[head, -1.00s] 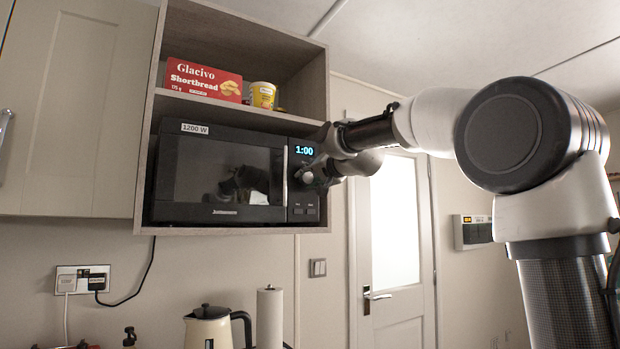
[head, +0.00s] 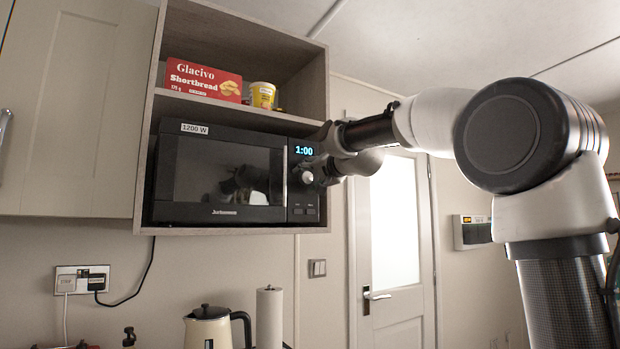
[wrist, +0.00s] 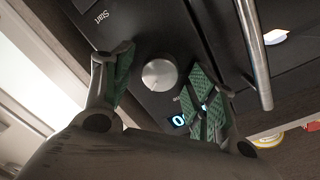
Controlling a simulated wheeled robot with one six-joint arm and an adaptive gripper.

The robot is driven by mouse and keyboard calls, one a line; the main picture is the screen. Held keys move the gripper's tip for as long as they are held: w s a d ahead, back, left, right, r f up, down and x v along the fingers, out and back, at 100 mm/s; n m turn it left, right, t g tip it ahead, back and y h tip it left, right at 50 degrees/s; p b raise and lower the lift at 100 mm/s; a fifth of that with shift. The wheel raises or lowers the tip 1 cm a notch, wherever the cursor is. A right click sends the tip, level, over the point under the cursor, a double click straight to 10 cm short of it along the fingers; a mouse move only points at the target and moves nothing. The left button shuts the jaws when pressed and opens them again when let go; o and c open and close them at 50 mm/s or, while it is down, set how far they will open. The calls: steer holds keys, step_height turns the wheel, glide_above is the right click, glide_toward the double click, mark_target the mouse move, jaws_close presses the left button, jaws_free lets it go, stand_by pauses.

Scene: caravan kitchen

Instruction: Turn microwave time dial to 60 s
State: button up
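The black microwave (head: 222,212) sits in a wooden wall cabinet, and its blue display (head: 304,151) reads 1:00. The pale round time dial (head: 307,177) is on the control panel below the display. In the wrist view the dial (wrist: 160,74) lies between my two green-padded fingers, with a visible gap on each side. My gripper (wrist: 160,78) is open and holds nothing. In the head view my gripper (head: 318,170) is at the panel's right side, close to the dial. The display (wrist: 179,120) is partly hidden by a finger in the wrist view.
The microwave door handle (wrist: 254,50) runs beside my right finger in the wrist view. A shortbread box (head: 205,80) and a yellow tub (head: 262,95) stand on the shelf above. A kettle (head: 208,328) and paper roll (head: 269,315) stand below.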

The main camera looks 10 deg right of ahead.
steer(key=v, duration=1.2)
stand_by(0.3)
steer(key=s+d+f+n+g+h, duration=0.1)
steer(key=s+f+n+g, duration=0.25)
steer(key=f, duration=0.75)
steer(key=s+d+f+n+g, duration=0.15)
steer(key=s+f+g, duration=0.3)
steer(key=f, duration=0.65)
steer(key=s+d+f+g+h, duration=0.2)
steer(key=s+d+f, duration=0.2)
steer(key=s+f, duration=0.6)
steer(key=s+d+f+n+g+h, duration=0.1)
steer(key=s+d+f+g, duration=0.1)
steer(key=s+d+f, duration=0.3)
steer(key=s+f, duration=0.4)
steer(key=s, duration=0.5)
steer(key=shift+s+f+n+g+h, duration=0.25)
steer(key=shift+f+n+g+h, duration=0.05)
steer(key=shift+f+h, duration=0.1)
